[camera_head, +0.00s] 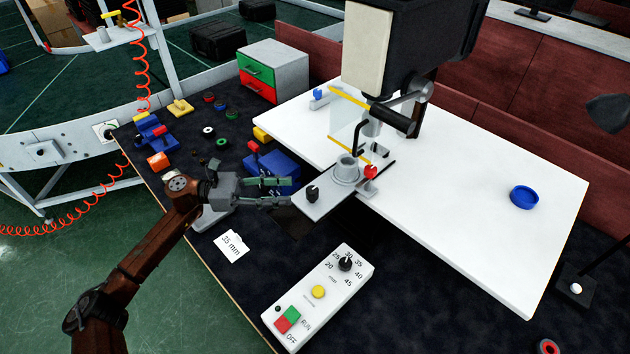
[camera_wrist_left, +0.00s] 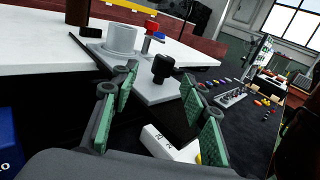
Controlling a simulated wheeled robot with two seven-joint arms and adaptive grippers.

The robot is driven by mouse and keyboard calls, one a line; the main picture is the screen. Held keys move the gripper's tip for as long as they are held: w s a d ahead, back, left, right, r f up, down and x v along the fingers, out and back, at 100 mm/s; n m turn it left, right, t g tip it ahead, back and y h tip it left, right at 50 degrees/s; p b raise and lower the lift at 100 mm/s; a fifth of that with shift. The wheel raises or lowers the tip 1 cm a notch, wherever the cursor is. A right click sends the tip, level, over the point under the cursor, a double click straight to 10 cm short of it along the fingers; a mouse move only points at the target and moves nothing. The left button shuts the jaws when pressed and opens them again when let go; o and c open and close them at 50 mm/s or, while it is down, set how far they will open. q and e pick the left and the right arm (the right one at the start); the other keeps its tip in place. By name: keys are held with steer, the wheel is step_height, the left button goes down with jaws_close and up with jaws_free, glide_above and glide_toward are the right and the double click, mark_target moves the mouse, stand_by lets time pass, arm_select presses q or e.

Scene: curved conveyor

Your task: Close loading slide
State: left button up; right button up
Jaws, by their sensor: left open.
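The loading slide (camera_head: 325,198) is a flat grey plate that sticks out from under the machine (camera_head: 410,50), over the edge of the white table. It has a black knob (camera_head: 312,193) at its outer end and a grey round cup (camera_head: 347,170) farther in. My left gripper (camera_head: 288,192) is open and empty just left of the knob, pointing at it. In the left wrist view the knob (camera_wrist_left: 162,68) shows beyond and between the green-padded fingers (camera_wrist_left: 158,92), apart from them. My right gripper is not in view.
A control box (camera_head: 318,297) with a dial and buttons lies in front of the slide. A blue box (camera_head: 272,170) stands close behind my left gripper. A clear guard with yellow edges (camera_head: 349,125) hangs near the cup. The right of the white table (camera_head: 470,215) is mostly clear.

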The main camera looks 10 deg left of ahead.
mark_target(312, 193)
arm_select(q)
steer(key=shift+s+d+m+g, duration=0.1)
steer(key=shift+d+m+g, duration=0.2)
steer(key=shift+d+m, duration=0.15)
steer(key=d, duration=0.3)
steer(key=w+d, duration=0.1)
steer(key=d, duration=0.2)
steer(key=shift+w+d, duration=0.1)
steer(key=shift+w, duration=0.05)
steer(key=shift+w+d, duration=0.1)
steer(key=shift+d, duration=0.4)
steer(key=c, duration=0.6)
jaws_close()
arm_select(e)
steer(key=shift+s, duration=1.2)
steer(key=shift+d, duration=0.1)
